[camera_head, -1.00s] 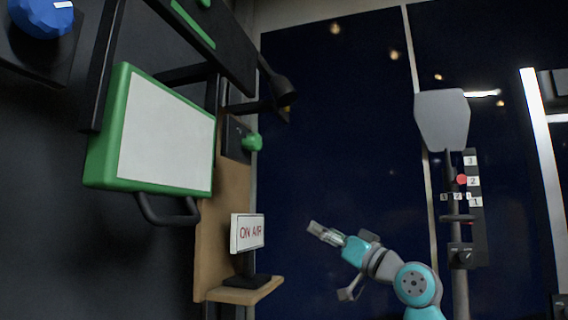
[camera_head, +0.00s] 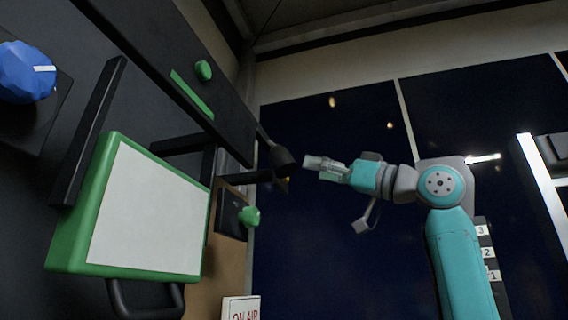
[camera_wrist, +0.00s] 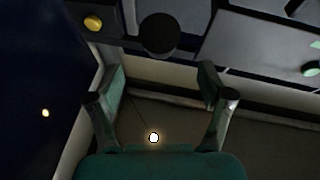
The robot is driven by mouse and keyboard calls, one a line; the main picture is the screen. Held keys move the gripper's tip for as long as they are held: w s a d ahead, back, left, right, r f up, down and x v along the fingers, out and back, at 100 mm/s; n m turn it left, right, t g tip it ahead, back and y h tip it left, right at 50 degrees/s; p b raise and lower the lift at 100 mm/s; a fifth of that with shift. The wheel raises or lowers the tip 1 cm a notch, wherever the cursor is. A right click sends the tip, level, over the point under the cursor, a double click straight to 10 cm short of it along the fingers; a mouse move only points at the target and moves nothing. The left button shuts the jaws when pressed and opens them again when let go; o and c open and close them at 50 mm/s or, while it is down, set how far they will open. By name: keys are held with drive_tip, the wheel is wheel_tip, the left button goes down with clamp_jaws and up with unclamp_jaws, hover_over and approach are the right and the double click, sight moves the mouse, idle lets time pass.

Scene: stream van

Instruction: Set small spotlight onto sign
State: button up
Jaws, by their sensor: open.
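The small spotlight (camera_head: 283,158) is a dark, cone-like lamp at the end of a dark bar, right of the green-framed white panel. In the wrist view a dark round shape (camera_wrist: 160,35), likely the spotlight, lies beyond the fingertips. The white ON AIR sign (camera_head: 240,310) with red letters shows at the bottom edge of the head view, cut off, well below the lamp. My gripper (camera_head: 308,162) is just right of the spotlight in the head view. In the wrist view my gripper (camera_wrist: 162,75) is open, with nothing between its fingers.
A green-framed white panel (camera_head: 150,210) with a dark handle fills the left. A green knob (camera_head: 249,216) on a dark box sits below the lamp. A blue knob (camera_head: 27,70) is at far left. A yellow button (camera_wrist: 92,22) shows beside the dark round shape. Dark windows stand behind.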

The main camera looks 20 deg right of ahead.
sight(295, 165)
drive_tip(key=x, duration=0.9)
drive_tip(key=shift+w+a, duration=0.1)
drive_tip(key=c, duration=1.2)
